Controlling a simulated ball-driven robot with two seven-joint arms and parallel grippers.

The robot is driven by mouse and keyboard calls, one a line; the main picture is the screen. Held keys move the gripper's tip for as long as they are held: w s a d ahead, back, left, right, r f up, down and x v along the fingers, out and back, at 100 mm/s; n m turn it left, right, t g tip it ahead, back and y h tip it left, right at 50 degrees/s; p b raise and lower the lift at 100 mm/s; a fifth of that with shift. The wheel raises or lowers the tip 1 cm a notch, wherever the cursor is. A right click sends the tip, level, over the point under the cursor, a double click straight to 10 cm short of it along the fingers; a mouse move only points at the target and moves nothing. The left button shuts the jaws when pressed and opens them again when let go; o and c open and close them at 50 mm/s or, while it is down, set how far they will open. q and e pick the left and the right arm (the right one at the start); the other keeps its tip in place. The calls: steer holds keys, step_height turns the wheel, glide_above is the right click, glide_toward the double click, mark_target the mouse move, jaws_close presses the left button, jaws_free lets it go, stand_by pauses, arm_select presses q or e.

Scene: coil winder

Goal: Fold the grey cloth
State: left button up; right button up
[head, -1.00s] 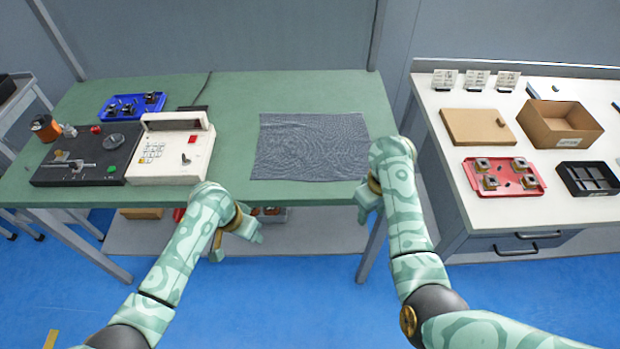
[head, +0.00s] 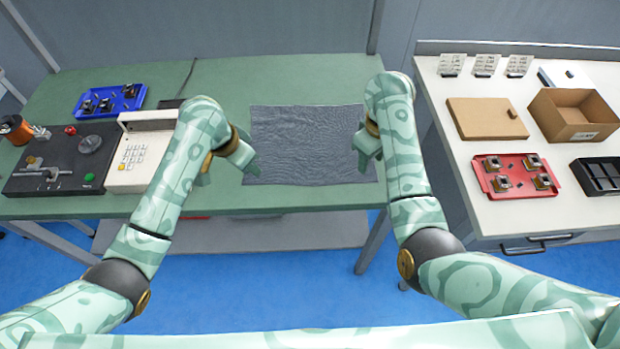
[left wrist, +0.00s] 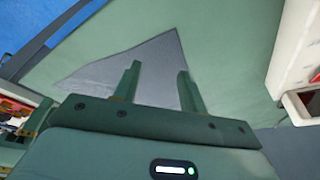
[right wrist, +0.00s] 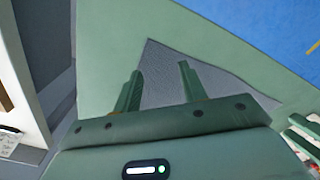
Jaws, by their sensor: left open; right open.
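The grey cloth (head: 308,145) lies flat and unfolded on the green table. My left gripper (head: 246,168) is open and empty near the cloth's front left corner. My right gripper (head: 362,158) is open and empty over its right edge. In the left wrist view, the cloth (left wrist: 120,75) shows as a pointed corner behind the open fingers (left wrist: 157,84). In the right wrist view, the cloth (right wrist: 185,75) lies behind the open fingers (right wrist: 160,86). The wrist views hide part of the cloth behind the gripper bodies.
A white keypad machine (head: 132,165), a black winder base (head: 50,175) and a blue tray (head: 128,105) stand on the table's left. To the right, a white bench (head: 470,185) holds a red tray (head: 500,183) and a cardboard box (head: 572,115). Bare green table (head: 310,75) lies behind the cloth.

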mark_target(253, 179)
arm_select(q)
step_height(253, 179, down, 5)
steer(key=shift+r, duration=0.2)
arm_select(e)
step_height(253, 179, down, 5)
steer(key=shift+w+r, duration=0.1)
steer(key=shift+r, duration=0.05)
arm_select(q)
steer(key=shift+f, duration=0.1)
steer(key=shift+f, duration=0.3)
arm_select(e)
steer(key=shift+f, duration=0.35)
arm_select(q)
steer(key=shift+r, duration=0.1)
steer(key=shift+c, duration=1.1)
arm_select(e)
steer(key=shift+r, duration=0.1)
steer(key=shift+c, duration=1.1)
arm_select(q)
steer(key=shift+s, duration=0.1)
jaws_close()
arm_select(e)
jaws_close()
